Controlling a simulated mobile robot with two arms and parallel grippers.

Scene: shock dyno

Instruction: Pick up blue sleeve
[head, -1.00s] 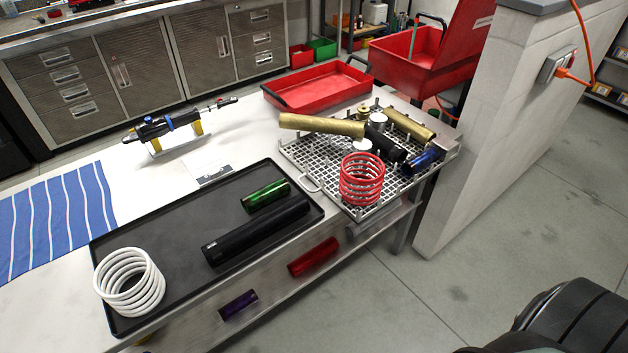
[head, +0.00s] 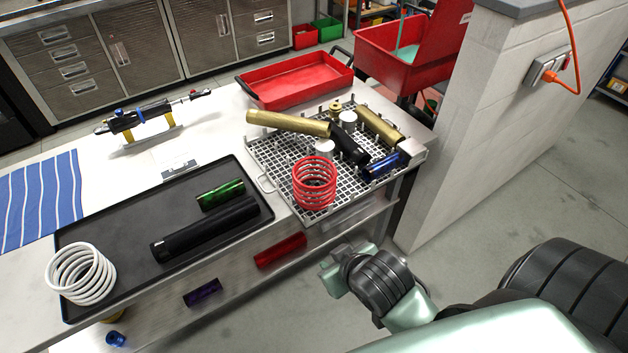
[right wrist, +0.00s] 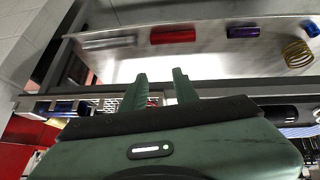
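The blue sleeve (head: 385,165) is a shiny, dark blue cylinder lying at the right front of the white grid rack (head: 262,160), beside a black cylinder (head: 349,145). A blue shape at the left of the right wrist view (right wrist: 65,107) looks like the same sleeve. My right gripper (head: 334,283) is in front of the table, below and left of the sleeve and apart from it. In the right wrist view its two green fingers (right wrist: 160,88) are spread with nothing between them. My left gripper is not in view.
A red spring (head: 315,184), a long gold tube (head: 290,123) and another gold tube (head: 380,125) crowd the rack. A black tray (head: 120,215) lies left of it. A pale wall (head: 465,130) stands close on the right. The lower shelf holds a red sleeve (head: 280,249).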

